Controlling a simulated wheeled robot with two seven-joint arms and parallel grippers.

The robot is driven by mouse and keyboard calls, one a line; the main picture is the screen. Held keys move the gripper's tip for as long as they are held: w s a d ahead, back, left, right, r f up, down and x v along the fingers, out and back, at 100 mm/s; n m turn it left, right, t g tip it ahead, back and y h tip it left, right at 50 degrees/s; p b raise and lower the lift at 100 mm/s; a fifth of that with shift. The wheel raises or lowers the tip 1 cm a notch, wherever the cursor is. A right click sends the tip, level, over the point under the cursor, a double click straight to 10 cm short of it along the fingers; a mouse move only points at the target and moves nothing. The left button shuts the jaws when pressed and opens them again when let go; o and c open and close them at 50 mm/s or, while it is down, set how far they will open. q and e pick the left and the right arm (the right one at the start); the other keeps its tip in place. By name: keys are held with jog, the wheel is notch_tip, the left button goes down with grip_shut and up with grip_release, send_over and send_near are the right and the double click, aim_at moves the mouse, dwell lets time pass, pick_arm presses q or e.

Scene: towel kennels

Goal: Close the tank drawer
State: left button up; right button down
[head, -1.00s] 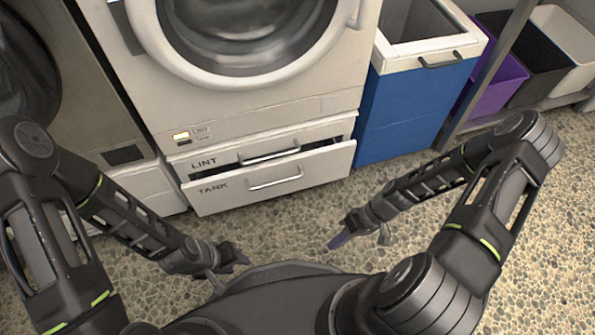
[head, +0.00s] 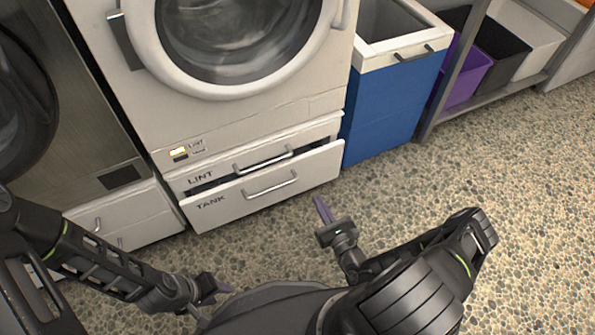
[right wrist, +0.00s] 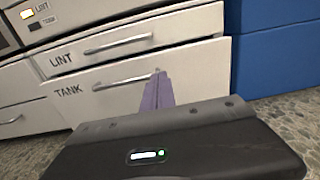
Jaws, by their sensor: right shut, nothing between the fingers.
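The tank drawer (head: 265,186), white with a TANK label and a bar handle, sticks out from the base of the white dryer, with a dark gap above its front. It also shows in the right wrist view (right wrist: 120,95). The lint drawer (head: 225,170) sits just above it. My right gripper (head: 320,207) is shut and empty, its purple fingers pointing at the drawer's right part from a little in front; I cannot tell whether they touch it. In the right wrist view the fingers (right wrist: 157,92) overlap the drawer front. My left gripper (head: 212,290) is low at the left, its jaws unclear.
A blue bin (head: 392,105) stands right of the dryer. A purple bin (head: 468,76) and other bins sit on a shelf farther right. Another machine (head: 60,100) stands at the left. The pebbled floor (head: 500,150) at the right is clear.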

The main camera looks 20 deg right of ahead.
aim_at(296, 162)
jog(key=w+b, duration=0.1)
jog(key=w, duration=0.3)
jog(key=w+b, duration=0.2)
jog(key=w, duration=0.2)
jog(key=w+a+b, duration=0.1)
jog(key=w, duration=0.4)
jog(key=shift+w+f+b, duration=0.1)
jog(key=shift+b, duration=0.25)
jog(key=shift+w, duration=0.45)
jog(key=w+b, duration=0.1)
jog(key=w, duration=0.3)
jog(key=shift+w+a, duration=0.15)
jog(key=shift+w, duration=0.15)
jog(key=shift+w+r, duration=0.1)
jog(key=shift+r, duration=0.2)
